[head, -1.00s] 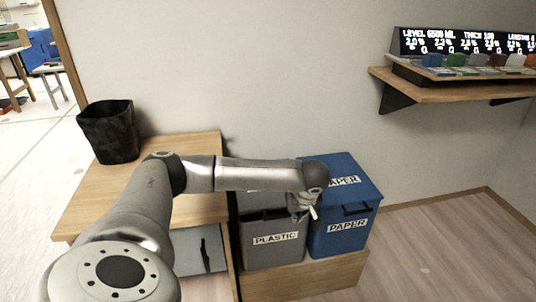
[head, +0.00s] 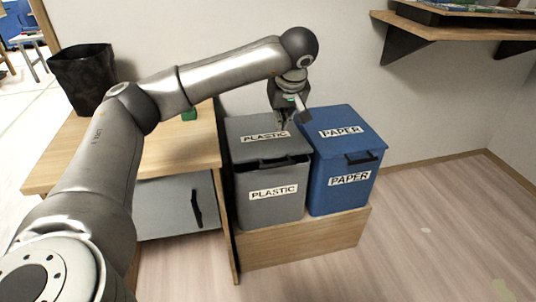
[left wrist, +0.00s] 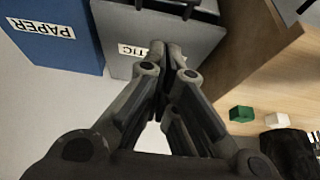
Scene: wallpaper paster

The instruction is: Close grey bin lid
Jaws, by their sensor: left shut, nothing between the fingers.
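The grey bin (head: 262,207), labelled PLASTIC, stands beside the blue bin. Its lid (head: 245,128) lies over the top, with a dark gap showing under its front edge around the black handle, so it looks slightly ajar. My left gripper (head: 284,125) is shut and empty, pointing down over the back right part of this lid, near the top label. I cannot tell whether it touches the lid. In the left wrist view the shut fingertips (left wrist: 167,56) cover part of the lid's label. My right gripper is not in view.
The blue PAPER bin (head: 345,165) stands right of the grey bin on a low wooden plinth (head: 300,238). A wooden cabinet (head: 180,155) on the left bears a black basket (head: 82,80) and a green block (head: 189,115). A wall shelf (head: 440,32) is at upper right.

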